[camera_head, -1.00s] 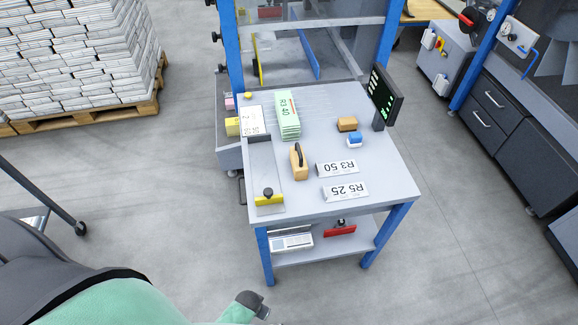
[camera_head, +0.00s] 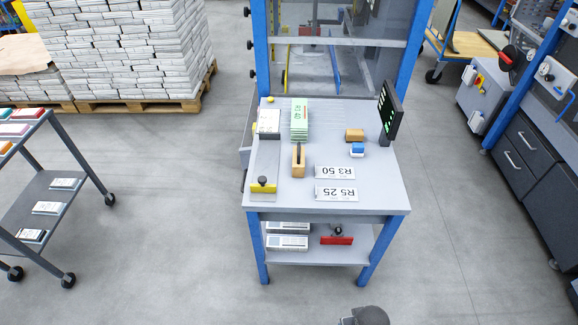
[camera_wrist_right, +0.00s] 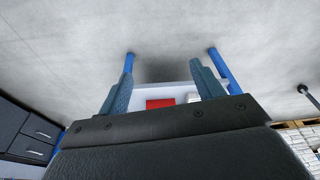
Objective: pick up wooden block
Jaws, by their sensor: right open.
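A small brown wooden block (camera_head: 355,135) lies on the grey work table (camera_head: 385,190), toward its right rear, just behind a blue and white item. A lighter wooden piece with a dark handle (camera_head: 298,161) stands near the table's middle. My right gripper (camera_wrist_right: 162,70) is open and empty in the right wrist view, its fingers wide apart. That view shows the table's legs and a red item, but no wooden block. In the head view a grey part of mine shows at the bottom edge, well short of the table. My left gripper is not in view.
A monitor (camera_head: 391,110) stands at the table's right rear edge. A green paper stack (camera_head: 300,118) and label plates (camera_head: 335,194) lie on top. A dark cart (camera_head: 60,205) is at left, and newspaper pallets (camera_head: 130,50) stand behind. Floor in front is clear.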

